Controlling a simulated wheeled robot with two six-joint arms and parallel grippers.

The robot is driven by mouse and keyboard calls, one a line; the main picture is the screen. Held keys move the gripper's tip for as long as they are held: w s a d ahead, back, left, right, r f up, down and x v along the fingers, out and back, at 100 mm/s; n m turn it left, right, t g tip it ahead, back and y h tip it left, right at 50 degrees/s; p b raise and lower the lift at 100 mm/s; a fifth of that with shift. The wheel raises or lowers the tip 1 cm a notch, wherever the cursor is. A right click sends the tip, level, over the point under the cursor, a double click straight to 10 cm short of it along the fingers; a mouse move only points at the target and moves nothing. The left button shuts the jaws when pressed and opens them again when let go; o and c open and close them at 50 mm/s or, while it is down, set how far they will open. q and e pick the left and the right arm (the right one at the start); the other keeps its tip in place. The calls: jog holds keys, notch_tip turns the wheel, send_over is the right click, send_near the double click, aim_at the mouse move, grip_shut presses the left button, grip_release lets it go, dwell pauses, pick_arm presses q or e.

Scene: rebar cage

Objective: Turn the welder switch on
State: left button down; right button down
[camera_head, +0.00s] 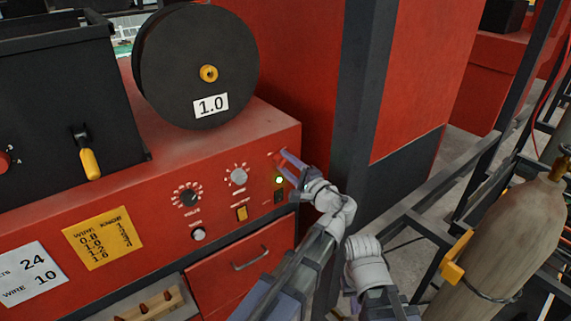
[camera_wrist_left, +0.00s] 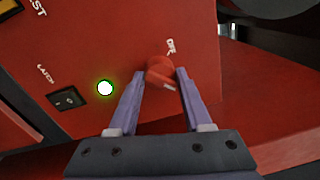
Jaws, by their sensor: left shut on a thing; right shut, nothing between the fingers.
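The red welder switch (camera_wrist_left: 158,72) is a round knob on the red panel, with a small pale mark on its lower edge. White lettering beside it is too small to read surely. My left gripper (camera_wrist_left: 163,84) has its two purple fingers on either side of the knob and is shut on it. In the head view my left gripper (camera_head: 287,167) reaches the panel's right end, and the knob is mostly hidden there. A green lamp (camera_wrist_left: 105,88) next to it is lit. My right gripper's fingers do not show.
A black rocker switch (camera_wrist_left: 67,98) sits near the lamp. Dials (camera_head: 188,197) and a yellow switch (camera_head: 242,213) lie to the left on the panel. A spool (camera_head: 195,60) stands on top. A dark post (camera_head: 362,110) and a gas cylinder (camera_head: 500,235) stand to the right.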

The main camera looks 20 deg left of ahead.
pick_arm(q)
jog(key=shift+s+f, duration=0.1)
jog(key=shift+f, duration=0.05)
jog(key=c, duration=0.7)
grip_release()
jog(key=shift+o, duration=1.4)
jog(key=shift+d, duration=0.15)
jog(key=shift+o, duration=0.3)
